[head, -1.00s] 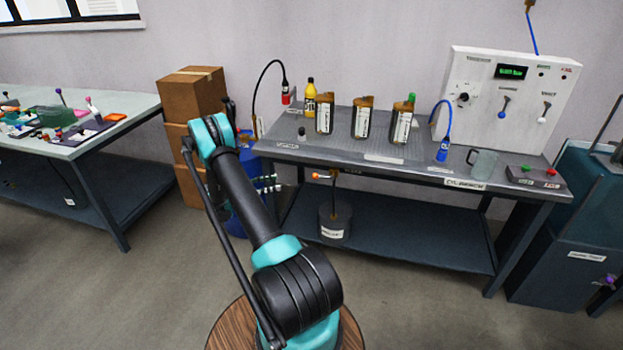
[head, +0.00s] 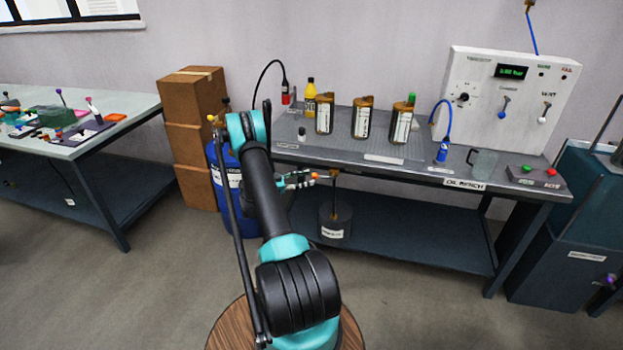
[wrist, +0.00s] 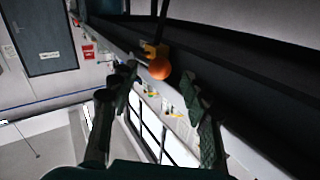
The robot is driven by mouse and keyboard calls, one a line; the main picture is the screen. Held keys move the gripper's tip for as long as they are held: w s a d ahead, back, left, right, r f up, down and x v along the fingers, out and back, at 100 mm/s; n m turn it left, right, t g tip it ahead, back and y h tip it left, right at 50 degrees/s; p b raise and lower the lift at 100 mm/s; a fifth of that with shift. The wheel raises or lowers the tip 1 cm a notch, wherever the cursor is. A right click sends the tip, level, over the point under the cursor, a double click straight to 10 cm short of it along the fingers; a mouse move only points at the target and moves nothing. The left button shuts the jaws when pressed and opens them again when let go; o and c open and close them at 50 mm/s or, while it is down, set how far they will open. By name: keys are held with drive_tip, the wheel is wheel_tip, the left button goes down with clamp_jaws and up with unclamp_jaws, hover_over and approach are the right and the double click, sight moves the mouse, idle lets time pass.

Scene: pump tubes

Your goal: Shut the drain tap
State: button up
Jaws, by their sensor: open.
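The drain tap's orange ball-ended handle (head: 314,176) shows under the front of the oil bench. Its thin stem runs down to a grey pot (head: 336,222) on the lower shelf. In the wrist view the orange ball (wrist: 159,68) is large, with a brass-coloured part behind it. My gripper (head: 303,180) is just left of the handle in the head view. In the wrist view my gripper's (wrist: 160,84) two dark fingers are spread apart, with the ball between and beyond their tips. I cannot tell whether a finger touches it.
A blue drum (head: 230,185) and stacked boxes (head: 192,95) stand at left. The floor in front is clear.

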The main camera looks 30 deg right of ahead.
sight(322, 177)
drive_tip(key=shift+x, duration=1.45)
clamp_jaws()
